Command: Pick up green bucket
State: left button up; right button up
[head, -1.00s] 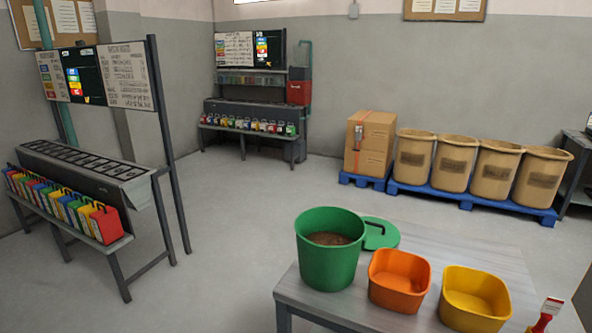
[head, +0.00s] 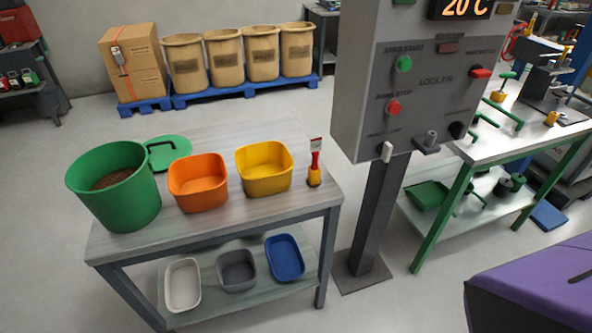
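The green bucket (head: 118,200) stands upright on the left end of a grey table (head: 240,208) in the head view. It is open at the top and holds brown material (head: 114,178). A green lid (head: 168,152) with a dark handle lies on the table behind it, to the right. Neither of my grippers is in view, and nothing is seen touching the bucket.
An orange bin (head: 198,190), a yellow bin (head: 264,172) and a red-and-yellow brush (head: 315,165) share the tabletop. Shallow trays (head: 236,272) sit on the lower shelf. A control box on a post (head: 378,215) stands right of the table. Open floor (head: 45,200) lies left.

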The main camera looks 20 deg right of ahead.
aim_at(116, 180)
jog(key=j+z, duration=0.2)
jog(key=z, duration=0.2)
jog(key=j+z, duration=0.2)
jog(key=z, duration=0.2)
jog(key=j+z, duration=0.2)
jog(key=z, duration=0.2)
jog(key=k+j+z, duration=0.15)
jog(key=j, duration=0.2)
jog(key=j+z, duration=0.15)
jog(key=j, duration=0.2)
jog(key=k+j+z, duration=0.15)
jog(key=j, duration=0.15)
